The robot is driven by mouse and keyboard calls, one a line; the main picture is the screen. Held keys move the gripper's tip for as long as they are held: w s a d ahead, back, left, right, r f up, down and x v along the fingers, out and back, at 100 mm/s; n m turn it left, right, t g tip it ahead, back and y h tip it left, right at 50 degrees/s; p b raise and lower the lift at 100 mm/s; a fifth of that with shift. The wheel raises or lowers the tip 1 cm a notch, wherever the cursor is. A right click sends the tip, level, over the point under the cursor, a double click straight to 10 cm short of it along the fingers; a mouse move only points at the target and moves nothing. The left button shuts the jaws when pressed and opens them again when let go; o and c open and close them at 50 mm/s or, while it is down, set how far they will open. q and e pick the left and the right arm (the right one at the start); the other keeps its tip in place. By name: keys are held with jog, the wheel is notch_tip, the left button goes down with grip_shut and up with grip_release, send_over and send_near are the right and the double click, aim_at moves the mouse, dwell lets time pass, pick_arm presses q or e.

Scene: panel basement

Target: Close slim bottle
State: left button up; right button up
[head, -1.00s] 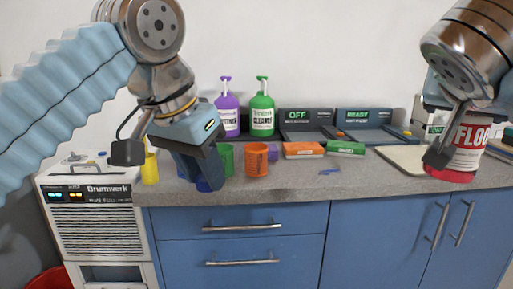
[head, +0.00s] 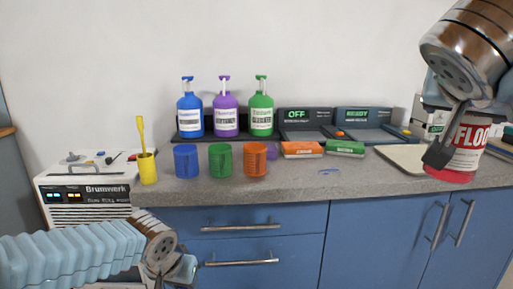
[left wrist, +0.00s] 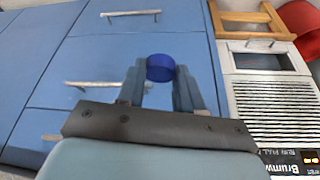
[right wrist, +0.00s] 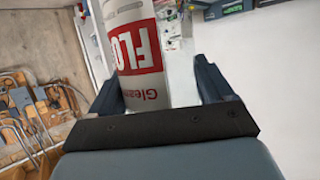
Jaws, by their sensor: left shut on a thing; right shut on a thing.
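The slim bottle (head: 467,150) is white with a red label reading "FLOO" and a red band low down. My right gripper (head: 440,150) is shut on it at the right of the head view, in front of the counter's right part. The bottle also fills the upper middle of the right wrist view (right wrist: 135,45); its top is hidden or out of frame. My left gripper (left wrist: 160,82) is shut on a round blue cap (left wrist: 160,66), low in front of the blue drawers. In the head view this gripper is at the bottom left, partly cut off, and the cap is not clearly visible.
Blue, green and orange cups (head: 221,161) stand near the counter's front edge, with a yellow cup (head: 147,168) at left. Blue, purple and green pump bottles (head: 226,115) stand behind. A white machine (head: 85,190) is left of the drawers. The counter's front middle is mostly clear.

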pick_arm(q)
jog(key=w+a+f+n, duration=0.1)
jog(key=a+f, duration=0.1)
jog(key=f, duration=0.6)
jog(key=w+a+f+n, duration=0.1)
jog(key=w+a+f, duration=0.1)
jog(key=f, duration=0.6)
jog(key=shift+f+y, duration=0.4)
jog(key=shift+w+r, duration=0.1)
jog(key=shift+w, duration=0.1)
jog(key=shift+a+r, duration=0.1)
jog(key=shift+a, duration=0.05)
pick_arm(e)
jog(key=w+a+f+n+t+y, duration=0.1)
jog(key=w+a+f, duration=0.2)
jog(key=f, duration=1.3)
jog(key=w+a+f+n+y, duration=0.2)
jog(key=w+f, duration=0.3)
jog(key=f, duration=1.1)
jog(key=w+a+f+n+t+y, duration=0.1)
jog(key=w+a+f, duration=0.3)
jog(key=f, duration=1.2)
jog(key=shift+w+f+n+t+y, duration=0.2)
jog(key=shift+f+n+t+y, duration=0.1)
jog(key=shift+f+n+y, duration=0.1)
jog(key=shift+a+r, duration=0.1)
jog(key=shift+r, duration=0.05)
